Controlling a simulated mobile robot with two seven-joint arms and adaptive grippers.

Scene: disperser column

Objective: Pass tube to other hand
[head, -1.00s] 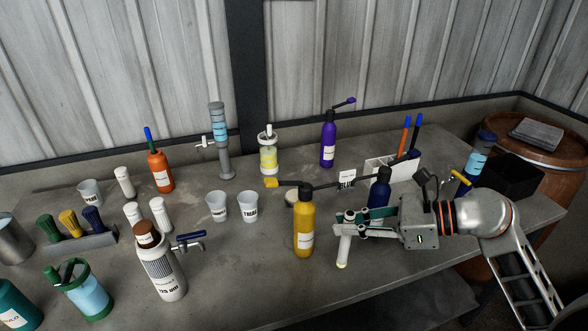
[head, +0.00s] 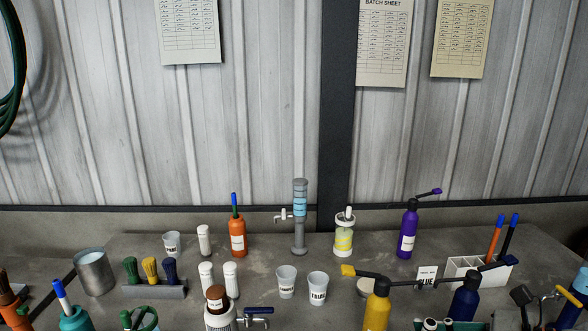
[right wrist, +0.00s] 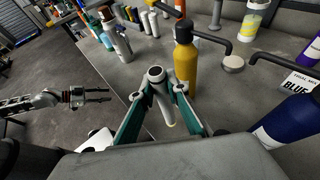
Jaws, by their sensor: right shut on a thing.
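The white tube (right wrist: 157,88) is held between the green fingers of my right gripper (right wrist: 157,95), seen in the right wrist view. Its dark round end faces up and its body slants down between the fingers, above the bench edge. In the head view only the top of my right gripper (head: 440,325) shows at the bottom edge. My left gripper (right wrist: 92,96) shows in the right wrist view, off the bench to the left. Its fingers are apart and empty, some way from the tube.
A yellow pump bottle (right wrist: 186,58) stands just beyond the tube, with a blue bottle (right wrist: 285,122) to its right. A white bottle with a tap (right wrist: 115,38) is at the left. The bench front between them is clear.

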